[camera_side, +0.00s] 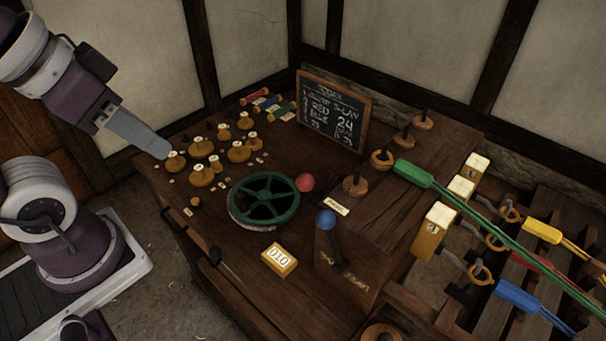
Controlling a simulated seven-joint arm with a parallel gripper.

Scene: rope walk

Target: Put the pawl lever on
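A lever with a blue ball knob (326,220) and a dark shaft stands at the dark wooden box on the front right of the bench. It leans slightly, knob up and to the left. No readable label names it the pawl lever, and the lettering on the box is too small to read. A red ball (305,182) sits at the right rim of a green spoked wheel (265,199). My gripper (163,151) is over the bench's left end, near the brass-topped wooden knobs, far from the blue-knobbed lever. Its grey fingers overlap in this view, so their gap is hidden.
Several brass-topped knobs (203,175) crowd the bench's left. A counter reading 010 (279,260) lies in front of the wheel. A chalkboard (333,112) stands at the back. A green-ended rope (412,173) and yellow, red and blue ones run right, beside pale-topped blocks (433,231).

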